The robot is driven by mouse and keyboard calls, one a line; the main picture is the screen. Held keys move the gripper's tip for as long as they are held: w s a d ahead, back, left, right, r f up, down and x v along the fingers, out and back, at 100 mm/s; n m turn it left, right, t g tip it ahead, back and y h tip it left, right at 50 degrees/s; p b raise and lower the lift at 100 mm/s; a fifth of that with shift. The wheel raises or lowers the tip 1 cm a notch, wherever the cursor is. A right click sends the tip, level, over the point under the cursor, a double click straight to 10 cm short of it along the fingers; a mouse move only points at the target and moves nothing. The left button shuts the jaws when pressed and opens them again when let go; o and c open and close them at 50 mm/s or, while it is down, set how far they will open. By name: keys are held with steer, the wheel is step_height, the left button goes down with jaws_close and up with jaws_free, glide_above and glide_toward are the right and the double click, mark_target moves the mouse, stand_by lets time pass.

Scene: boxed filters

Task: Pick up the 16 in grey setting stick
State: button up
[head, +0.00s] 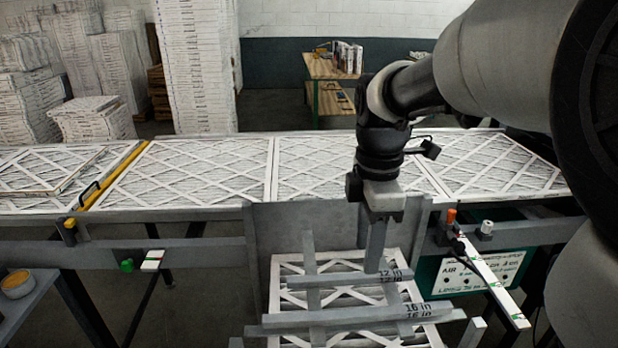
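A grey 16 in setting stick (345,315) lies low in the middle of the head view, with "16 in" printed near its right end. The lettering shows twice, one line above the other, so a second bar seems to lie right against it. It rests across two grey bars over a white lattice-faced filter. My gripper (375,268) points down above and behind it, close to the grey 12 in stick (335,280). The gripper's tips end about at that stick's far side; I cannot tell if they touch it. The finger gap is not visible from this side.
A grey upright panel (275,230) stands behind the sticks. A conveyor of lattice filters (200,170) runs across behind. A green box (470,270) and a pale marked rail (495,275) are at right. A small grey table (20,300) is at lower left.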

mark_target(360, 312)
steer(key=f, duration=1.6)
steer(key=shift+d+f+b, duration=0.2)
steer(key=shift+f+b, duration=0.05)
steer(key=shift+b, duration=0.05)
jaws_close()
